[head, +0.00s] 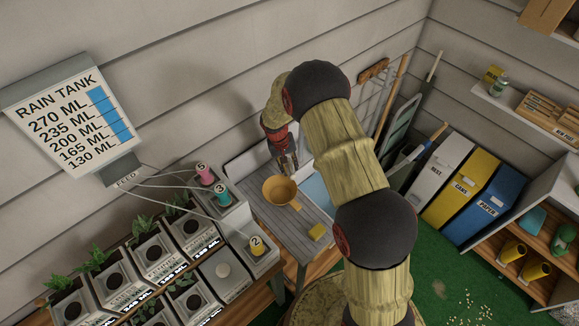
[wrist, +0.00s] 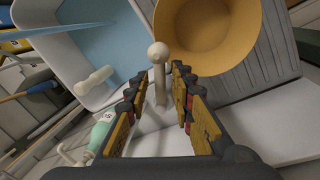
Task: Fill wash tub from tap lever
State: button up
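The wash tub (wrist: 95,38) is a white basin with a pale blue inside, at the upper left of the wrist view. In the head view its blue inside (head: 319,191) shows partly behind my arm. A cream lever with a ball end (wrist: 158,55) stands between my gripper's fingers (wrist: 159,72) in the wrist view. The fingers are apart, with a gap visible around the lever; I cannot tell whether either touches it. A second cream handle (wrist: 95,80) shows further left. In the head view my gripper (head: 288,163) is just above the yellow-orange bowl, and the levers are hidden.
The yellow-orange bowl (head: 281,191) sits on a grey slatted board (head: 265,215), with a yellow sponge (head: 316,231) near its front. A mint bottle (wrist: 101,135) is left of my fingers.

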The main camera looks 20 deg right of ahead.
grip_shut()
dwell(0.6)
